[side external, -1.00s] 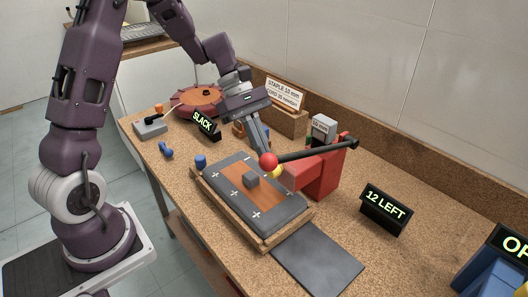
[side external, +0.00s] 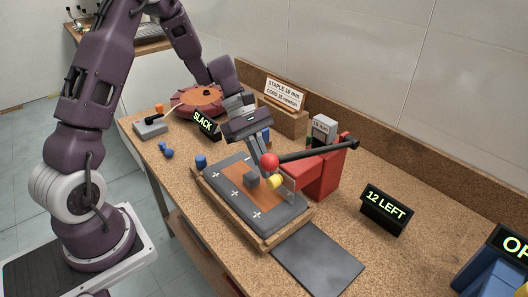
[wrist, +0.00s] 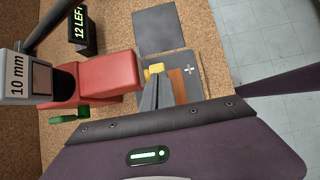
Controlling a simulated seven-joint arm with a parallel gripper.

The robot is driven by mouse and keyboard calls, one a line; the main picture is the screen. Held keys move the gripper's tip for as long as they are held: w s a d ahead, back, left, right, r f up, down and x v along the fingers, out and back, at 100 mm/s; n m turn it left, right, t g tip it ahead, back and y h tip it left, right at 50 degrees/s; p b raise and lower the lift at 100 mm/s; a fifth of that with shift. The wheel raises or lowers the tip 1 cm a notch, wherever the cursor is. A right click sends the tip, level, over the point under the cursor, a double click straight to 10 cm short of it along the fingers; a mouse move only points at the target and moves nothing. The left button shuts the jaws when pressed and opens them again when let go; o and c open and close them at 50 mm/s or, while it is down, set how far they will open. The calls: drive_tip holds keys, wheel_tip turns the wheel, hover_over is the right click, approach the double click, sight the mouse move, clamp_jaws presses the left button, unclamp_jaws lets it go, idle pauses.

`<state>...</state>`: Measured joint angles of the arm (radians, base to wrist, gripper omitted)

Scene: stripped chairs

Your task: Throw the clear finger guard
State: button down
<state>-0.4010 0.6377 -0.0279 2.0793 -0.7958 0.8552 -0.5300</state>
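The red stapler (side external: 320,178) stands at the back of the padded board, with a black lever (side external: 318,150) ending in a red ball. A yellow piece (side external: 277,183) shows at its front, just below the ball. My gripper (side external: 260,161) points down over the board beside the ball. In the wrist view its fingers (wrist: 157,83) lie close together, with their tips at the yellow piece (wrist: 154,69). I cannot tell whether they only touch it.
A dark mat (side external: 318,260) lies in front. The "12 LEFT" sign (side external: 385,211) stands right, the "SLACK" sign (side external: 204,122) behind left. The bench between stapler and "12 LEFT" sign is clear.

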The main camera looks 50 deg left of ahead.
drive_tip(key=shift+s+d+f, duration=0.1)
drive_tip(key=shift+s+f, duration=0.1)
drive_tip(key=shift+f, duration=0.1)
drive_tip(key=v, duration=1.4)
drive_tip(key=s+d+r+m+t+y, duration=0.1)
drive_tip(key=s+d+r+m+y, duration=0.5)
drive_tip(key=s+d+m, duration=0.4)
drive_tip(key=s+m+t+y, duration=0.1)
drive_tip(key=s+m+t, duration=0.3)
drive_tip(key=s+m, duration=0.4)
drive_tip(key=s, duration=0.3)
drive_tip(key=shift+r, duration=0.2)
